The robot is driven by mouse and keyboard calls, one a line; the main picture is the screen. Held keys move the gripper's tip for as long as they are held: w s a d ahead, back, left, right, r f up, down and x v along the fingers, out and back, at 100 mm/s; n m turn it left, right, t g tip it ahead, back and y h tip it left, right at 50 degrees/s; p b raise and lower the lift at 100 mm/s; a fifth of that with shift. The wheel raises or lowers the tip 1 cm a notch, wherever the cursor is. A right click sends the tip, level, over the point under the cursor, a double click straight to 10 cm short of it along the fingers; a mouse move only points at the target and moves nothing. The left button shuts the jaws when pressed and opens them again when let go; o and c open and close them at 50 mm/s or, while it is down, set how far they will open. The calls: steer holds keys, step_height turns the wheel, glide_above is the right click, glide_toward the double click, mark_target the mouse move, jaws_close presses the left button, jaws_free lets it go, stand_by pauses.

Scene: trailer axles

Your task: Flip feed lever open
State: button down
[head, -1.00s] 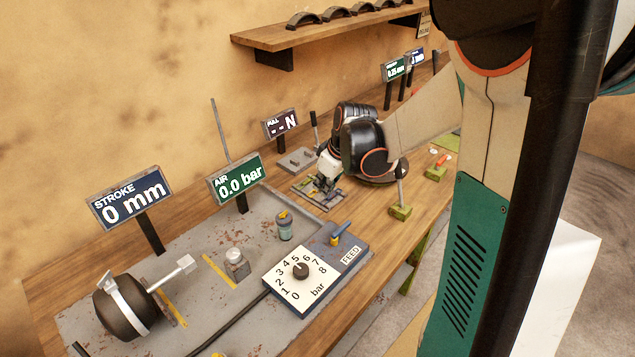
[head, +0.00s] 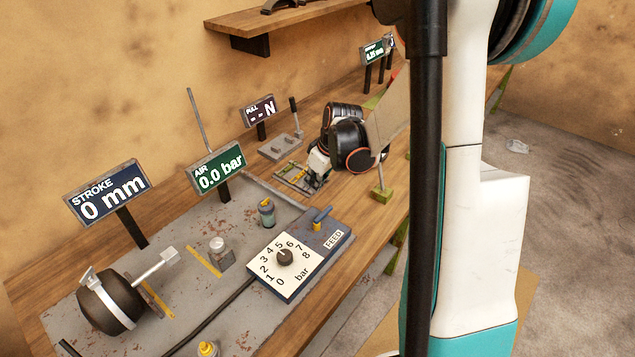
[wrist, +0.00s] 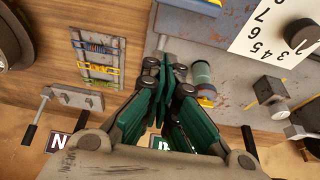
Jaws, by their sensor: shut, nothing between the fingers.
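The feed lever (head: 321,214) is a small blue handle on a yellow base, on the blue-grey end of the control box beside the FEED label (head: 334,240). In the wrist view, part of that box (wrist: 199,6) shows at the top edge; the lever itself is not clear there. My gripper (head: 316,182) is up the bench from the box, near the small tool rack, apart from the lever. In the wrist view my gripper (wrist: 166,66) has its green fingers together and empty, beside a grey-green canister (wrist: 203,80).
The pressure dial (head: 284,257) sits on the white scale of the box. The canister (head: 267,213) stands behind it. The AIR sign (head: 219,170) reads 0.0 bar and the STROKE sign (head: 106,193) reads 0 mm.

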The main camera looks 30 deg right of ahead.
mark_target(323, 218)
steer(key=b+x, duration=0.1)
steer(key=x, duration=0.5)
steer(key=shift+f, duration=0.2)
steer(key=shift+s+d, duration=0.3)
steer(key=shift+s, duration=0.6)
steer(key=shift+s+d, duration=0.3)
steer(key=shift+s, duration=0.6)
steer(key=shift+s+r, duration=0.1)
